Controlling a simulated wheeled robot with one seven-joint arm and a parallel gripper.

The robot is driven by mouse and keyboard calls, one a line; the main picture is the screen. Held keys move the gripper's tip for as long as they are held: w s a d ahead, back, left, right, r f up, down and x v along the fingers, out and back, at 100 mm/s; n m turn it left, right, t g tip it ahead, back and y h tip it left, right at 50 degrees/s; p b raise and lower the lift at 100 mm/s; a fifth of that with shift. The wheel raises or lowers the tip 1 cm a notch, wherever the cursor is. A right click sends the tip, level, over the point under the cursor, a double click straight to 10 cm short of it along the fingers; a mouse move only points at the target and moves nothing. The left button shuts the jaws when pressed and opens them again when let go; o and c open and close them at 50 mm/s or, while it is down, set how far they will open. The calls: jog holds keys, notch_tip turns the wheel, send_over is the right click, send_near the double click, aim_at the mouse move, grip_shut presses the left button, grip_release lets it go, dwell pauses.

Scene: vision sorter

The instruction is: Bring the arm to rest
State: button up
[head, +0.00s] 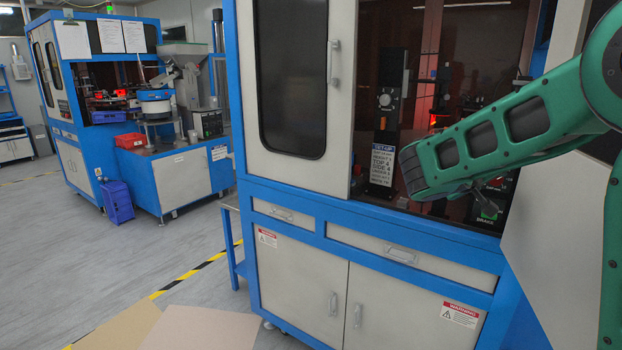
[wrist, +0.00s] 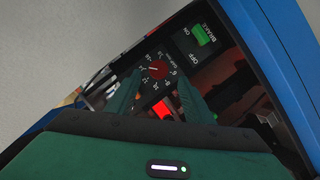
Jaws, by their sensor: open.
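My green arm (head: 475,140) reaches in from the right in the head view, in front of the open bay of the blue and white sorter machine (head: 229,80). My gripper is at the arm's far end and is mostly hidden behind the arm there. In the wrist view my gripper (wrist: 160,84) shows two green fingers, spread apart with nothing held between them. Beyond the fingers is a dark control panel with a dial (wrist: 157,70) and a green brake switch (wrist: 202,35). I cannot tell the gap between fingertips and panel.
A grey-white panel (head: 560,235) stands at the right, close to my arm. A vertical sign (head: 383,163) stands inside the bay, left of the arm's end. Another machine (head: 185,172) with a blue crate (head: 117,201) is at the left. The grey floor between is open, with a striped line.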

jog(key=x, duration=0.6)
jog(key=s+a+r+g, duration=0.2)
jog(key=s+a+g, duration=0.1)
jog(key=s+a, duration=0.2)
jog(key=shift+s+a+m, duration=0.3)
jog(key=shift+a+m, duration=0.1)
jog(key=shift+a, duration=0.25)
dwell(0.4)
dwell(0.4)
